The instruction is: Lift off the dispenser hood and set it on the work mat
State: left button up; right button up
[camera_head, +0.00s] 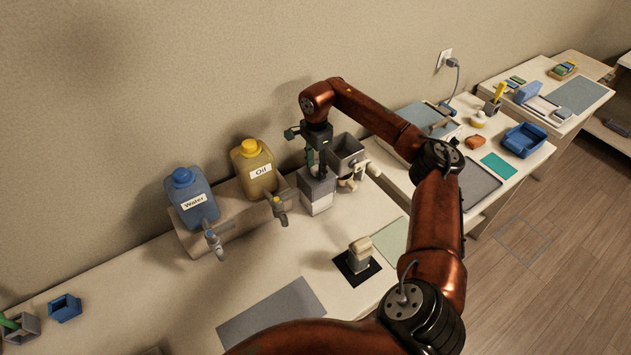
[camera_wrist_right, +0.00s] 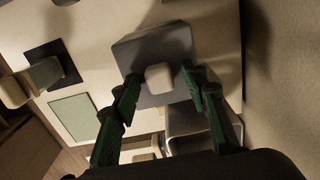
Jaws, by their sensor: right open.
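The dispenser hood (camera_head: 318,184) is a grey box top on a pale block at the back of the bench, in the middle of the head view. In the right wrist view the grey hood (camera_wrist_right: 128,58) carries a pale, rounded knob (camera_wrist_right: 159,78). My right gripper (camera_head: 317,157) is above the hood, pointing down; its green fingers (camera_wrist_right: 161,76) are open, one on each side of the knob. I cannot tell whether they touch it. A bare grey mat (camera_head: 272,316) lies at the front of the bench; a pale green mat (camera_head: 391,241) lies further right. My left gripper is not in view.
A grey open hopper (camera_head: 347,148) stands close right of the hood. Left are the yellow oil jug (camera_head: 254,182) and blue water jug (camera_head: 190,207) with taps. A beige piece (camera_head: 359,252) stands on a black square. My right arm crosses the bench's right side.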

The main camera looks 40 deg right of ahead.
jog(key=shift+c, duration=0.3)
dwell(0.6)
grip_shut()
dwell(0.5)
